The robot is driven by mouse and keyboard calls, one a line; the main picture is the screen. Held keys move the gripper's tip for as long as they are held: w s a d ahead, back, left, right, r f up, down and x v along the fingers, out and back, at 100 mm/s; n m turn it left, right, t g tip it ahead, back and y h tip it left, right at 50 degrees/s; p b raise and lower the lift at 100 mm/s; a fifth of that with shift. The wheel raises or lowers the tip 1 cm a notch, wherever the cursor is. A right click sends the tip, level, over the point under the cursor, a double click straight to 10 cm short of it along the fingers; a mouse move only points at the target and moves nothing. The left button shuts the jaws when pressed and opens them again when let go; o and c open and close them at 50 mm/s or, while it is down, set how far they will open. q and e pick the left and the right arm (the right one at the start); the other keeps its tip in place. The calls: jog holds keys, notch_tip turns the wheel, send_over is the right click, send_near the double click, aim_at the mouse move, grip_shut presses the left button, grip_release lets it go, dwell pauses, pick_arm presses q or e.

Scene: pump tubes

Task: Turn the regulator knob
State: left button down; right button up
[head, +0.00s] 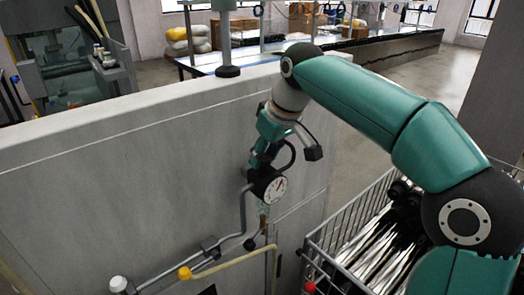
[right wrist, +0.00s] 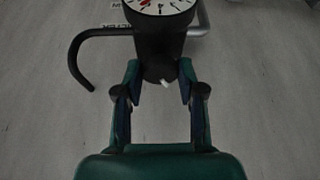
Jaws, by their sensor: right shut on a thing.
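The regulator sits on the front of the grey cabinet in the head view, with a round white-faced gauge (head: 275,189) and a dark body. The gauge also shows at the top of the right wrist view (right wrist: 160,5). Below it there, a black regulator knob (right wrist: 160,62) with a small white pin lies between my fingers. My right gripper (head: 262,158) reaches the regulator from above and is shut on the knob, one finger on each side, in the right wrist view (right wrist: 160,78). The knob is hidden in the head view. My left gripper is not in view.
A grey pipe (head: 215,244) runs along the cabinet (head: 130,165) to the regulator. A yellow tube (head: 232,262) and a white cap (head: 118,284) are lower down. A wire basket (head: 330,240) with dark and shiny tubes stands at the right, below my right arm.

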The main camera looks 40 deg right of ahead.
jog(key=shift+n, duration=0.3)
jog(key=o, duration=1.1)
jog(key=v, duration=1.2)
jog(key=shift+d, duration=0.15)
